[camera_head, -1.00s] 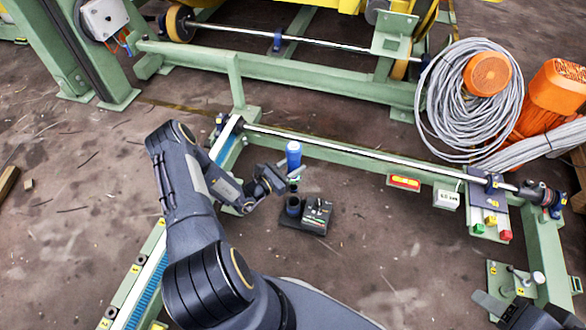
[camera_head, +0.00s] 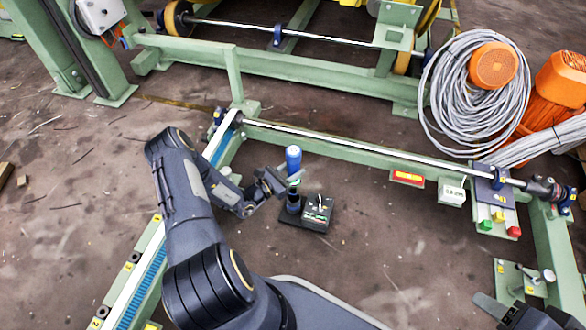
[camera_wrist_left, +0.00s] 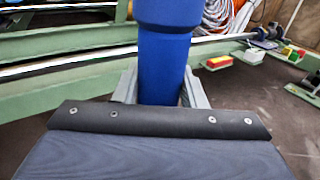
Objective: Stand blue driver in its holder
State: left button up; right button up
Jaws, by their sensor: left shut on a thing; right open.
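The blue driver (camera_head: 293,160) is upright in my left gripper (camera_head: 294,180), which is shut on it. In the left wrist view the blue handle (camera_wrist_left: 164,60) stands between the two fingers. The holder (camera_head: 319,211) is a dark block on the floor with a round socket at its left side. The driver is directly above or at that socket in the head view; its lower end is hidden or too small to tell whether it is inside. My right gripper (camera_head: 512,312) shows only partly at the lower right, apart from the driver and holder, and is open.
A green frame with a long steel shaft (camera_head: 370,147) runs behind the holder. A grey cable coil (camera_head: 440,95) and orange parts lie at the upper right. A switch box with red and green buttons (camera_head: 497,215) sits at the right. The floor right of the holder is clear.

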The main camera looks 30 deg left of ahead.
pick_arm(q)
notch_tip(320, 180, down, 7)
jog(key=b, duration=0.5)
jog(key=shift+r, duration=0.2)
jog(key=shift+f+b, duration=0.4)
jog(key=shift+f, duration=1.85)
jog(key=o, duration=1.2)
jog(key=shift+f, duration=0.1)
